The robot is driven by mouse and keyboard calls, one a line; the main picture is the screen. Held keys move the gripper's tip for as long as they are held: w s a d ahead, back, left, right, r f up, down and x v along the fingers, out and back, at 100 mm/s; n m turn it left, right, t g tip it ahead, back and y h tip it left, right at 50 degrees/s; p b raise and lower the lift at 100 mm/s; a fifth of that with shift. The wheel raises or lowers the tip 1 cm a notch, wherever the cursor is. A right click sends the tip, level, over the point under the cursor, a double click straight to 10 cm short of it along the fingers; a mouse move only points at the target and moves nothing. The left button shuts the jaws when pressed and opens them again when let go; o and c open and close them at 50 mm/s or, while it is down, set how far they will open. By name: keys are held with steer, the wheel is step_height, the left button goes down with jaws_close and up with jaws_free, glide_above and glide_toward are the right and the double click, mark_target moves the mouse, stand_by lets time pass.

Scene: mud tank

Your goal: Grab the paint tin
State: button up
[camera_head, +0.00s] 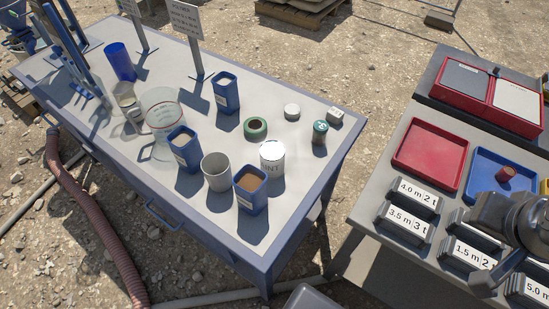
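The paint tin (272,160) is a white cylinder with dark lettering on its side, partly readable as "NT". It stands upright on the pale-topped blue table, towards its right front part. A grey cup (216,172) and a blue container with brown contents (251,190) stand close in front of it, and the blue container stands near its lower edge. My gripper (488,284) shows only in part at the right edge, over the right-hand table and well apart from the tin. Its fingers are not clear enough to tell open from shut.
The blue table (112,178) also holds a green ring-shaped roll (256,128), a small green-lidded jar (320,132), a clear jug (164,115) and more blue containers. The right-hand table holds a red tray (430,155), a blue tray and labelled blocks (409,221). A gap separates the tables.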

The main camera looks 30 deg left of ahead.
steer(key=shift+o, duration=0.2)
steer(key=o, duration=1.1)
steer(key=shift+o, duration=0.2)
